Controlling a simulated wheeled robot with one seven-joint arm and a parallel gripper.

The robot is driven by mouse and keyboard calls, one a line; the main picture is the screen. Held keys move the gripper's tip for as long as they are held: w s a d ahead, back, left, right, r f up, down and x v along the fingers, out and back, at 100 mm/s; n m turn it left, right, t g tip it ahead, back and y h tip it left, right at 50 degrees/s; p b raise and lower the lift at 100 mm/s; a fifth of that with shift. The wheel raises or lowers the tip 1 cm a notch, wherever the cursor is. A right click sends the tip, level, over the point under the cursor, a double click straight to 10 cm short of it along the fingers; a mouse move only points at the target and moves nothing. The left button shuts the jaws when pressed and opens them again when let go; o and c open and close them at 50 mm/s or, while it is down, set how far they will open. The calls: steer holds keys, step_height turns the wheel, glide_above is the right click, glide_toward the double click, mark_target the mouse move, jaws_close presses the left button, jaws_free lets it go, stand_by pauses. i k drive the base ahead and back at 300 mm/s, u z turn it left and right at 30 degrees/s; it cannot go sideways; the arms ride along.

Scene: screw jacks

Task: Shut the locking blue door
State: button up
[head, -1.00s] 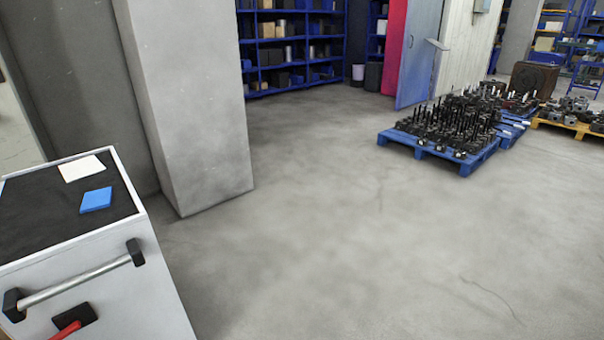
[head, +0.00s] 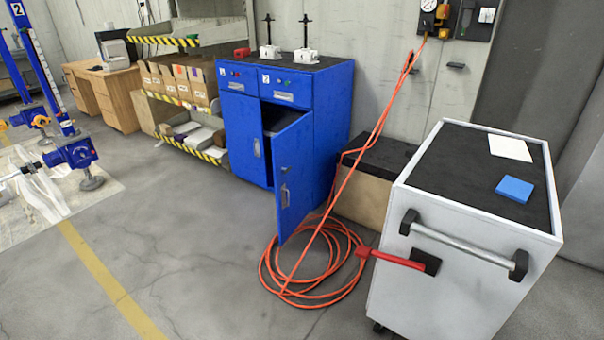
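The blue door (head: 295,176) hangs ajar on the front of a blue cabinet (head: 331,108), swung out toward me with a metal handle (head: 285,196) on its face. A dark gap shows behind it inside the cabinet. The cabinet's other, left door (head: 246,139) looks shut, and two drawers (head: 287,88) above look shut. My gripper is not in view.
An orange hose (head: 330,265) lies coiled on the floor just before the open door and runs up to the wall. A white cart (head: 447,262) with a red lever (head: 395,259) stands right. Floor left of the coil (head: 190,235) is clear.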

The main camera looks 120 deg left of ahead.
mark_target(293, 146)
steer(key=u, duration=0.7)
steer(key=i, duration=0.1)
steer(key=u, duration=3.1)
steer(key=i, duration=2.05)
steer(key=u, duration=0.2)
